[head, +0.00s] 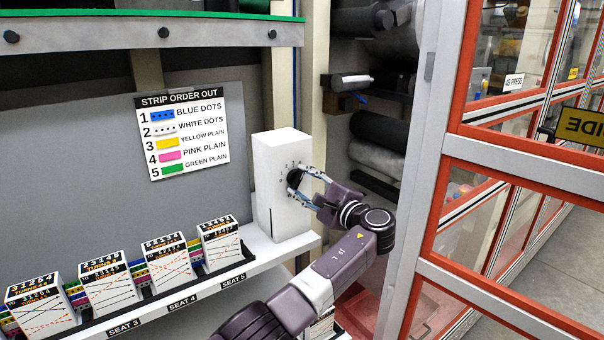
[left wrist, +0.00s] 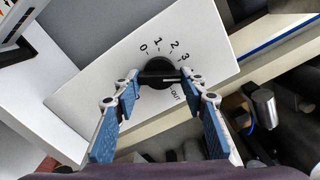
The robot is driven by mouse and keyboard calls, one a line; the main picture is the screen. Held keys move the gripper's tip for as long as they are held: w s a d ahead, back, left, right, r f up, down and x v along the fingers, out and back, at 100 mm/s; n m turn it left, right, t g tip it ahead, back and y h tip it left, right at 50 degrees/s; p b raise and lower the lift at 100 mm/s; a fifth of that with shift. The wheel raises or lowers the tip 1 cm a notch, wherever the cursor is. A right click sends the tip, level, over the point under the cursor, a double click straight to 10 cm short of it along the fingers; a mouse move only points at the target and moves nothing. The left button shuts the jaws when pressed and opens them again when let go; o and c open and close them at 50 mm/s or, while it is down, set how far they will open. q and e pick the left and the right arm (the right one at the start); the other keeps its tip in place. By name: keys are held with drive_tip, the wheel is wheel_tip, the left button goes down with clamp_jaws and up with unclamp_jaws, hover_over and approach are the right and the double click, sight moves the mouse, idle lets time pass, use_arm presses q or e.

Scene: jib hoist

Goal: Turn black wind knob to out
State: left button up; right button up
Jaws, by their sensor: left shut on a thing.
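The black wind knob (head: 294,178) sits on the front face of a white upright box (head: 279,212). In the left wrist view the knob (left wrist: 157,72) is a dark round dial with a raised bar, and marks 0, 1, 2, 3 and OUT (left wrist: 175,97) stand around it. A pale line on the bar points right, between 3 and OUT. My left gripper (head: 299,180) is shut on the knob, with one blue-padded finger on each side. The finger at left covers part of the dial face. My right gripper is in neither view.
The white box stands at the right end of a white shelf (head: 283,247), beside several printed card stacks (head: 165,262). A strip order sign (head: 183,130) hangs on the grey panel behind. Dark rollers (head: 380,133) and a red-framed glazed partition (head: 520,170) lie to the right.

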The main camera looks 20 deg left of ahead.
use_arm(q)
drive_tip(key=m+p, duration=0.5)
drive_tip(key=m, duration=0.1)
drive_tip(key=shift+s+m, duration=0.1)
drive_tip(key=shift+m, duration=0.2)
drive_tip(key=m+p, duration=0.2)
drive_tip(key=m, duration=0.1)
drive_tip(key=shift+f+p, duration=0.15)
drive_tip(key=shift+p, duration=0.2)
drive_tip(key=shift+s+f+m+p, duration=0.15)
drive_tip(key=shift+m+p, duration=0.5)
drive_tip(key=shift+m, duration=0.55)
drive_tip(key=shift+f, duration=0.1)
drive_tip(key=shift+a, duration=0.1)
drive_tip(key=o, duration=1)
drive_tip(key=shift+o, duration=0.8)
drive_tip(key=shift+r, duration=0.2)
drive_tip(key=v, duration=1.2)
